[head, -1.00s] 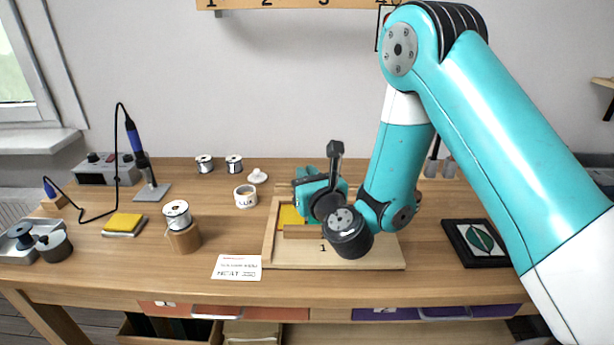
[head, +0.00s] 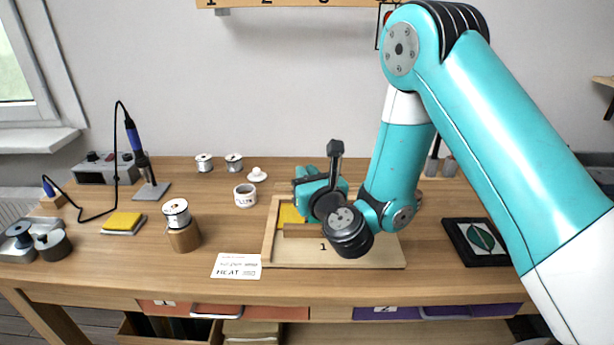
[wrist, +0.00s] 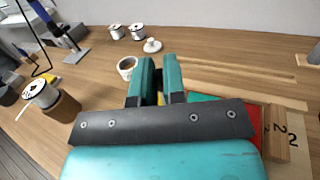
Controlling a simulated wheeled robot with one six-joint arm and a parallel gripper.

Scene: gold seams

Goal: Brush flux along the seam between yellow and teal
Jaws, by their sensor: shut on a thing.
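My gripper (head: 318,188) is over the back of the wooden work tray (head: 385,262). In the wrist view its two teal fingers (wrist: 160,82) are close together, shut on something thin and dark. I take this to be the brush, but the fingers mostly hide it, and its tip does not show. A yellow piece (head: 288,214) lies in the tray at left, partly behind the gripper. In the wrist view a green piece (wrist: 200,97) and a red piece (wrist: 252,110) show beyond the gripper. The yellow-teal seam is hidden. The open flux pot (head: 245,197) stands left of the tray.
The pot's white lid (head: 257,175) lies behind it. A solder spool on a wooden block (head: 184,238), a white card (head: 237,266) and a yellow sponge (head: 123,222) are at left. A framed leaf panel (head: 478,242) lies at right. Bare table separates it from the tray.

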